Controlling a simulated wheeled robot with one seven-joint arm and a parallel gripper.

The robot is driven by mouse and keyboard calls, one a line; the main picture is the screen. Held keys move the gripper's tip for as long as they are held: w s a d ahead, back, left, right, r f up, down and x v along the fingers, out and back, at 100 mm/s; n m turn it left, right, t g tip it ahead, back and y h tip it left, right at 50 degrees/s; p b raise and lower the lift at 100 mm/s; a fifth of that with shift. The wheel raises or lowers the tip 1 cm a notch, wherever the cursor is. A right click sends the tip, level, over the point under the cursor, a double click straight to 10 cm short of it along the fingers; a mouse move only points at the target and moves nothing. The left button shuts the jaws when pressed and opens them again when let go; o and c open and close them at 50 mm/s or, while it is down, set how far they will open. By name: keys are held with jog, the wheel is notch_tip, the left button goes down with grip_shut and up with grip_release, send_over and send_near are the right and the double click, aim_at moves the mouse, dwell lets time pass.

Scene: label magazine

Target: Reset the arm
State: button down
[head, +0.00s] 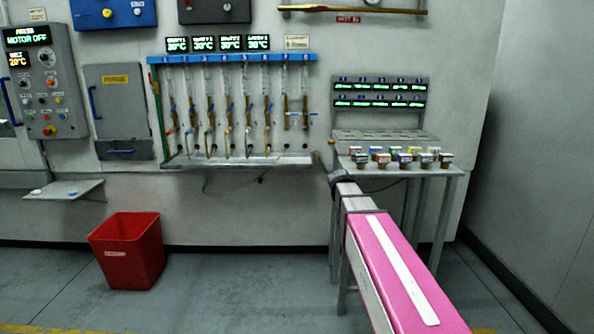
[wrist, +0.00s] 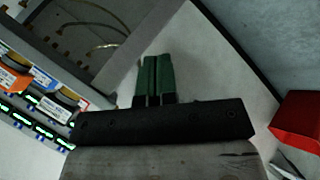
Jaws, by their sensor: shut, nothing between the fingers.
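My gripper (wrist: 153,60) shows in the wrist view with its two green fingers side by side and closed, with nothing between them. The black gripper body lies below them across the picture. The fingers point toward the pale wall, and they touch nothing that I can make out. In the head view a long pink and grey link of my arm reaches from the lower right toward the bench with the small labelled items. The fingers cannot be made out clearly there.
A bench (head: 449,171) holds several small coloured, labelled items (head: 406,161) below green displays (head: 379,103). Left of it is a blue-topped rack (head: 232,59) of tubes above a grey trough (head: 240,162). A red bin (head: 127,251) stands on the floor. Open floor lies between bin and bench.

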jog(key=s+f+m+g+y, duration=0.2)
jog(key=s+f+m+g, duration=0.1)
jog(key=s+f, duration=0.8)
jog(key=s+a+f+m+g+y, duration=0.1)
jog(key=s+f+m+g, duration=0.3)
jog(key=s+f, duration=0.7)
jog(key=s+m, duration=0.1)
jog(key=s, duration=0.4)
jog(key=shift+s+y, duration=0.4)
